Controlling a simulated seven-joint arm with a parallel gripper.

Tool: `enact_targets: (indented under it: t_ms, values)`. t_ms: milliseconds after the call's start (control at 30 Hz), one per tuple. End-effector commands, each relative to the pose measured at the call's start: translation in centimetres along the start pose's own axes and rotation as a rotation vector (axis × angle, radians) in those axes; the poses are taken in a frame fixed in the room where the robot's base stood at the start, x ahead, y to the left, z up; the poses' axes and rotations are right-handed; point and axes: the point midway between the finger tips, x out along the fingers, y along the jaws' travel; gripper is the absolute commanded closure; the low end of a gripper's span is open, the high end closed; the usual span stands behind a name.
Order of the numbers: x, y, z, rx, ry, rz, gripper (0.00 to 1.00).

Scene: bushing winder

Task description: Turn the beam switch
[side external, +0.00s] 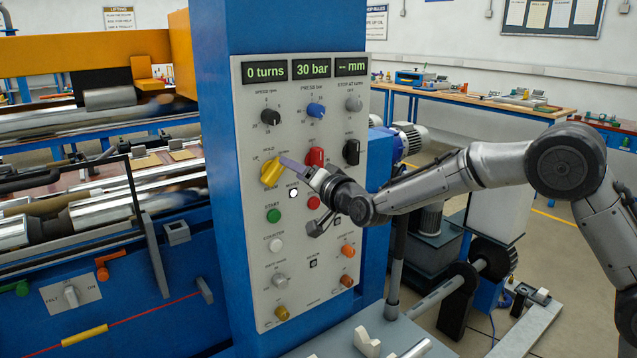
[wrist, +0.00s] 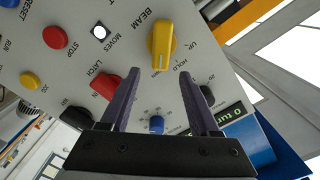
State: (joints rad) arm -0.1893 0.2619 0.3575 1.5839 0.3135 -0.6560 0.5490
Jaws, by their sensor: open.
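The beam switch is a yellow knob (side external: 271,171) on the grey control panel, with BEAM printed below it and UP and HOLD around it. Its raised grip slants to the upper right in the side view. In the wrist view the yellow knob (wrist: 161,42) shows a pale mark at its lower end, right of which HOLD is printed. My gripper (side external: 284,160) is at the knob's right side in the side view. In the wrist view my gripper (wrist: 159,73) is open and empty, its purple fingers apart, with the knob just beyond and between the tips. I cannot tell whether they touch it.
A red knob (side external: 315,157) marked LATCH sits right of the beam switch. A white MOVES lamp (side external: 293,193), a green START button (side external: 273,215) and a red button (side external: 313,202) sit below. A black speed knob (side external: 270,117) is above. The floor right of the panel holds machinery.

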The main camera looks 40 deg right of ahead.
Motion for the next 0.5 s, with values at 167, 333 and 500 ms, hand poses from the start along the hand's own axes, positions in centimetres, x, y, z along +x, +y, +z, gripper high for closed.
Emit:
enact_targets:
  t_ms: [167,333,500]
  values:
    - [-3.7,-0.1,0.0,0.001,-0.001,-0.001,0.38]
    - [-6.5,0.0,0.0,0.001,0.000,-0.001,0.38]
    - [-8.3,-0.1,0.0,0.001,0.000,-0.001,0.38]
